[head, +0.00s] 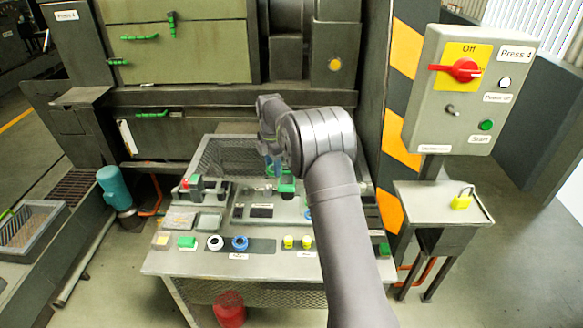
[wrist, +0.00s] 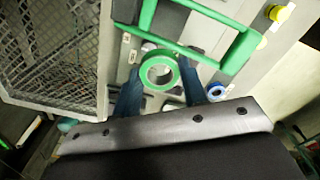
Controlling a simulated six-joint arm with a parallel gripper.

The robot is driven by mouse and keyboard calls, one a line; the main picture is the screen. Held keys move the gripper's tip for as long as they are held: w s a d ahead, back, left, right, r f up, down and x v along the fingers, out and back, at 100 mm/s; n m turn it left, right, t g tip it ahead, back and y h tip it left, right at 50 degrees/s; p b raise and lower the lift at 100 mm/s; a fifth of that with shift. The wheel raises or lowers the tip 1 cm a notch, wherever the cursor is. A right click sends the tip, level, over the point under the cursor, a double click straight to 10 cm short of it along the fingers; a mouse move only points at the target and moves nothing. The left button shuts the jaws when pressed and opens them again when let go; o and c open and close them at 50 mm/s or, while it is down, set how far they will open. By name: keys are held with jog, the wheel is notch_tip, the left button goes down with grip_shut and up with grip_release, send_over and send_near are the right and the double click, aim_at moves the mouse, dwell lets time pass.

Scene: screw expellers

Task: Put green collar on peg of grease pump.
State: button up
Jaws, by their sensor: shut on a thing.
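The green collar (wrist: 158,54) is a ring held between the two blue fingertips of my gripper (wrist: 160,84) in the wrist view. A pale surface and a round pale shape show through its hole. In the head view my gripper (head: 273,160) points down over the back part of the bench, and the arm hides much of what lies under it. A green bar-shaped handle (wrist: 212,58) lies just beyond the collar in the wrist view. I cannot clearly make out the peg of the grease pump in either view.
A wire mesh basket (wrist: 55,55) stands left of my gripper. A control box (head: 470,90) stands at right.

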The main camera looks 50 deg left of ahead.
aim_at(245, 189)
jog(key=s+a+n, duration=0.2)
jog(key=s+a+f+n, duration=0.1)
jog(key=s+a+n, duration=0.1)
jog(key=a, duration=0.1)
jog(key=s+a+f+n, duration=0.1)
jog(key=s+a+n, duration=0.1)
jog(key=shift+a+f, duration=0.2)
jog(key=shift+a, duration=0.05)
jog(key=shift+s+a+f+n, duration=0.2)
jog(key=shift+s+a+n, duration=0.15)
jog(key=shift+n, duration=0.15)
jog(key=shift+f, duration=2.35)
jog(key=shift+f, duration=0.6)
jog(key=shift+f, duration=0.6)
jog(key=shift+f, duration=0.55)
jog(key=o, duration=1.5)
